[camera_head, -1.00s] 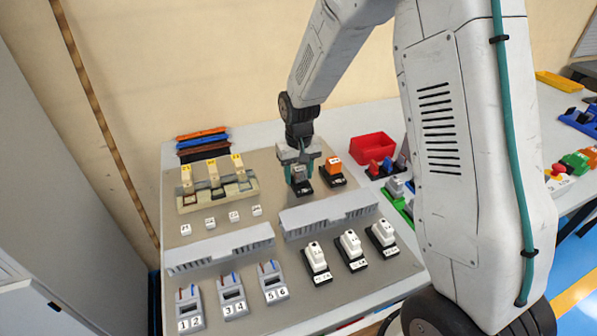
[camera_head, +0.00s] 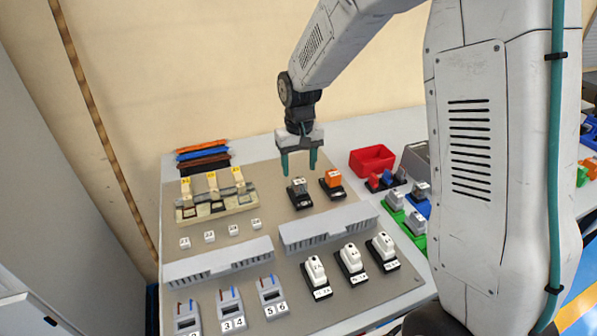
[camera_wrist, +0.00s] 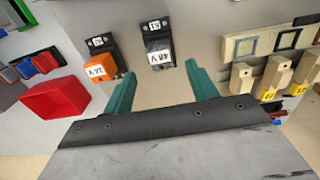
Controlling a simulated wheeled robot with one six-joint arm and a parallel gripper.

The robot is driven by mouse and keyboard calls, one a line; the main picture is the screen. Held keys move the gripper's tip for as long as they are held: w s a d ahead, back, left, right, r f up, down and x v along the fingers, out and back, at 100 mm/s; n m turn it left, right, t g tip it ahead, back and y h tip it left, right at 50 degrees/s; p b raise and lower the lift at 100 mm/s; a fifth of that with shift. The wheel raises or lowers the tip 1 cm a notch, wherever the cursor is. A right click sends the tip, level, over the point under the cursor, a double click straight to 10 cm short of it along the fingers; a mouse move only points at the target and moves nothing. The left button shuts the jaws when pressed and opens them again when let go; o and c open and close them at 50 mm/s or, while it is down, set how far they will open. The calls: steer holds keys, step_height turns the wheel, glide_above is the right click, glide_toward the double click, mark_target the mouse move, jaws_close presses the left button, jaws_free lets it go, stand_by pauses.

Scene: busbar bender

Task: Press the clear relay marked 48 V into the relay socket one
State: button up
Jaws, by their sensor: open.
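The clear relay marked 48 V (camera_head: 299,187) sits upright in a black socket on the grey panel (camera_head: 240,167). In the wrist view the clear relay (camera_wrist: 158,52) has its 48 V label facing me, and its socket label (camera_wrist: 154,26) appears to read S1. My gripper (camera_head: 299,172) is open and empty, above and behind the relay, with its green fingers apart from it. The fingers (camera_wrist: 163,84) also show in the wrist view, with the relay beyond their tips. An orange relay marked 24 V (camera_wrist: 101,70) sits in the neighbouring socket (camera_wrist: 99,42).
A red bin (camera_head: 372,160) stands right of the panel, near coloured holders with parts. A beige block with yellow-tagged pieces (camera_head: 215,203) lies left. Grey ducts (camera_head: 330,221) and white-topped devices (camera_head: 351,257) are in front.

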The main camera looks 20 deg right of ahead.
mark_target(299, 180)
steer(key=shift+c, duration=1.2)
step_height(299, 180, up, 4)
steer(key=shift+s+f+n, duration=0.1)
steer(key=shift+f+n, duration=0.1)
steer(key=shift+n, duration=0.5)
jaws_close()
steer(key=shift+f, duration=2.95)
